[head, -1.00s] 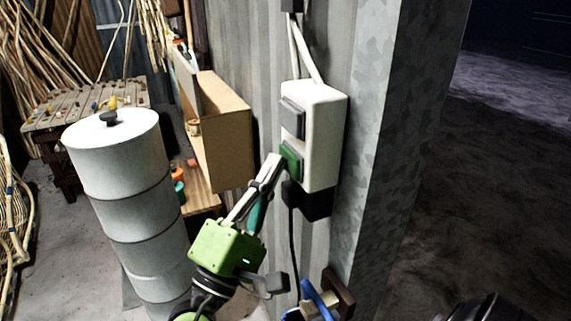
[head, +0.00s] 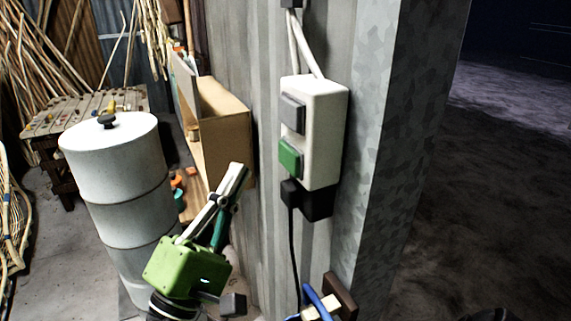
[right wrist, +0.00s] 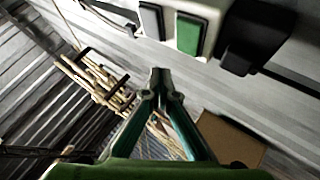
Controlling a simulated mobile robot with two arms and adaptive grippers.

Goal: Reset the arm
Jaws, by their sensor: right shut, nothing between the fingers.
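My right gripper (head: 236,170) is shut and empty in the head view, in front of the metal wall and to the left of a white switch box. In the right wrist view its fingers (right wrist: 160,80) meet at the tips. The switch box (head: 325,135) is fixed to the wall and has a grey button (head: 292,113) above a green button (head: 290,158). The fingertips are apart from the box. The green button (right wrist: 188,35) and grey button (right wrist: 151,21) also show at the top of the right wrist view. My left gripper is not in view.
A white drum (head: 115,165) with a black knob stands at the left. Behind it are a work table (head: 75,112) and bundles of rattan (head: 45,50). A wooden cabinet (head: 228,140) is near the wall. A black plug (head: 315,203) sits under the box.

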